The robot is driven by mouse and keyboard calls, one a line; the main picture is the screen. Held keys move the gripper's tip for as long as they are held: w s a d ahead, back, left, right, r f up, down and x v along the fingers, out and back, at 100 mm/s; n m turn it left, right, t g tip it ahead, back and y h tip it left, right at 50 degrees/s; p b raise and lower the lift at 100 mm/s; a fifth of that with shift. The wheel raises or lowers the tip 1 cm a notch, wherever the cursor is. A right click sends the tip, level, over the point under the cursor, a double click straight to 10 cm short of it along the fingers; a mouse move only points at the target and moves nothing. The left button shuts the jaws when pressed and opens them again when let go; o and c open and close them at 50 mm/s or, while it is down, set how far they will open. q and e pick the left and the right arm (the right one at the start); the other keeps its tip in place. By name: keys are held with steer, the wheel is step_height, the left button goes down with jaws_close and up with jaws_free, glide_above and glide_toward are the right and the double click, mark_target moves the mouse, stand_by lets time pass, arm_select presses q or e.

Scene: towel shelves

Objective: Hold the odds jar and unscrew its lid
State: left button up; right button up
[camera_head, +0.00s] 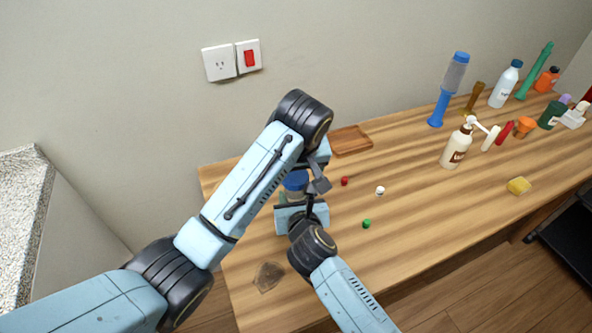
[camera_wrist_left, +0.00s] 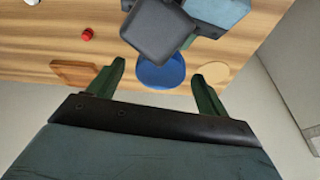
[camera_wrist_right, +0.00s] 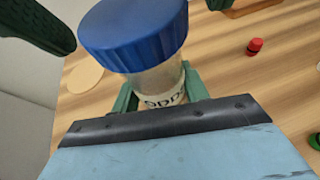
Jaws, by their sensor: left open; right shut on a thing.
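The odds jar (camera_wrist_right: 158,82) is a clear jar with a blue screw lid (camera_wrist_right: 130,30) and a label that partly shows. My right gripper (camera_wrist_right: 160,95) is shut around the jar's body below the lid, and the jar looks upright. In the head view the blue lid (camera_head: 295,181) shows between my two arms, and most of the jar is hidden. My left gripper (camera_wrist_left: 158,78) is open. Its green fingers point toward the blue lid (camera_wrist_left: 162,72) and stand on either side of it, apart from it. My right wrist covers part of the lid in the left wrist view.
A wooden tray (camera_head: 350,140) lies behind the jar. A red cap (camera_head: 345,181), a white cap (camera_head: 380,190) and a green cap (camera_head: 366,223) lie to the right. A pump bottle (camera_head: 457,148), a yellow sponge (camera_head: 518,186) and several bottles stand farther right. A brown patch (camera_head: 268,276) lies at front left.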

arm_select(q)
steer(key=shift+m+h, duration=0.5)
steer(key=shift+m, duration=1)
steer(key=shift+a+m+h, duration=0.1)
steer(key=shift+m+h, duration=0.3)
steer(key=shift+m, duration=1.1)
steer(key=c, duration=1.3)
steer(key=shift+o, duration=0.2)
steer(key=n+y, duration=0.1)
steer(key=n, duration=0.3)
steer(key=shift+n+y, duration=0.4)
steer(key=shift+n, duration=0.7)
